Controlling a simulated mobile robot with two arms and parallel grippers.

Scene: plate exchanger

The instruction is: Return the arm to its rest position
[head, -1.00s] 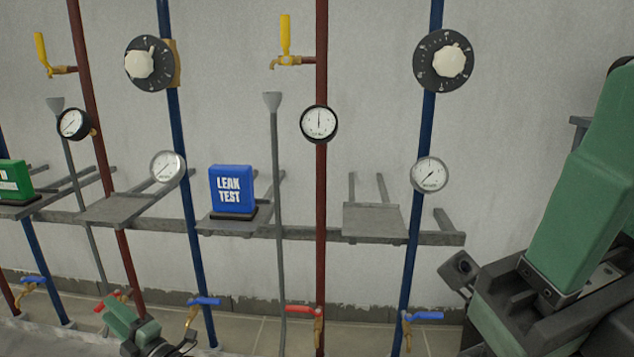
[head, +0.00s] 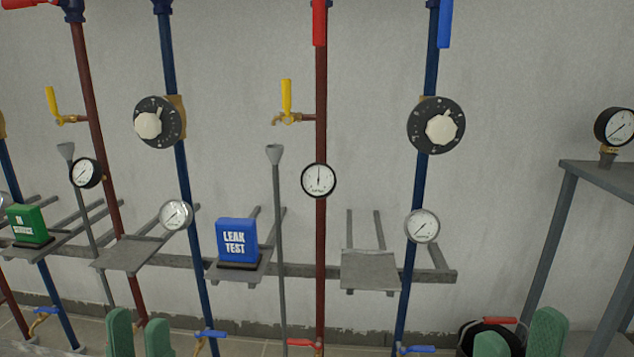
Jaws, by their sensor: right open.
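My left gripper (head: 139,332) shows at the bottom left of the head view as two green fingers standing apart, with nothing visible between them. My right gripper (head: 518,337) shows at the bottom right, its two green fingers also apart. The arm links behind both grippers are below the picture edge and hidden.
A dark round container (head: 468,338) with a red handle (head: 499,320) lies close by my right gripper. A grey stand (head: 570,215) bearing a gauge (head: 614,127) is at right. A shelf rail carries a blue LEAK TEST box (head: 237,240) and a green box (head: 28,226).

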